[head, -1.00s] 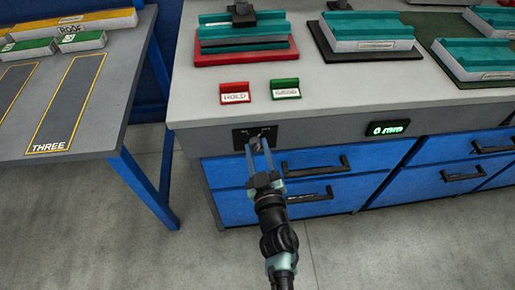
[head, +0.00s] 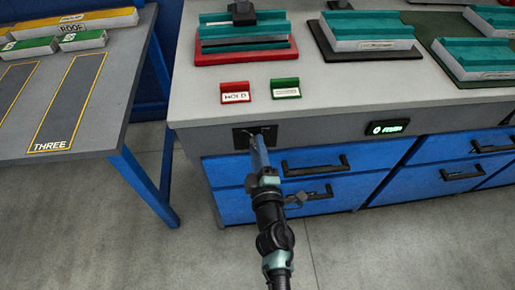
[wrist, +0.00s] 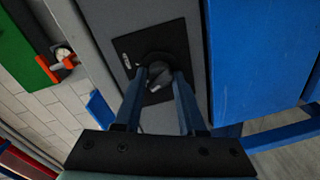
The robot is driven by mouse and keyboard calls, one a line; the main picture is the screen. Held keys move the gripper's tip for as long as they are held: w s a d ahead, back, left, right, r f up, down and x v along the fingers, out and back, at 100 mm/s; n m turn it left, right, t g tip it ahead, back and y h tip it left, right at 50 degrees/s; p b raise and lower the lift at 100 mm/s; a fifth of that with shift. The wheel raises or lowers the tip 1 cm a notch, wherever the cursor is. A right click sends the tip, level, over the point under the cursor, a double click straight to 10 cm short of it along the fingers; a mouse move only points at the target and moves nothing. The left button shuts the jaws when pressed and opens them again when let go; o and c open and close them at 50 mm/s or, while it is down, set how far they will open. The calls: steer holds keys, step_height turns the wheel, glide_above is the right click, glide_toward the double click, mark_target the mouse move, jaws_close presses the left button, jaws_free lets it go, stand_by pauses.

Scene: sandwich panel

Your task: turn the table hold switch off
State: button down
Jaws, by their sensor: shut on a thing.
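The switch is a dark rotary knob (wrist: 158,75) on a square black plate (wrist: 176,36), which is set in the grey front edge of the workbench. In the head view the plate (head: 240,135) sits below the red HOLD sign (head: 235,92), and my gripper covers most of the knob. My gripper (head: 259,141) reaches up to the plate from the front. In the wrist view its two blue fingers (wrist: 160,84) stand on either side of the knob and are shut on it. The small lettering on the plate is too small to read.
Blue drawers with black handles (head: 315,165) lie just below the switch. A lit green display (head: 388,128) is to its right. A green sign (head: 285,88) and teal fixtures (head: 368,25) stand on the bench top. A side table (head: 110,95) is at left.

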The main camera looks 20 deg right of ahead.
steer(key=shift+n, duration=0.9)
steer(key=shift+r, duration=0.1)
steer(key=c, duration=0.5)
jaws_free()
steer(key=b+v, duration=0.2)
steer(key=v, duration=1.1)
steer(key=shift+a, duration=0.1)
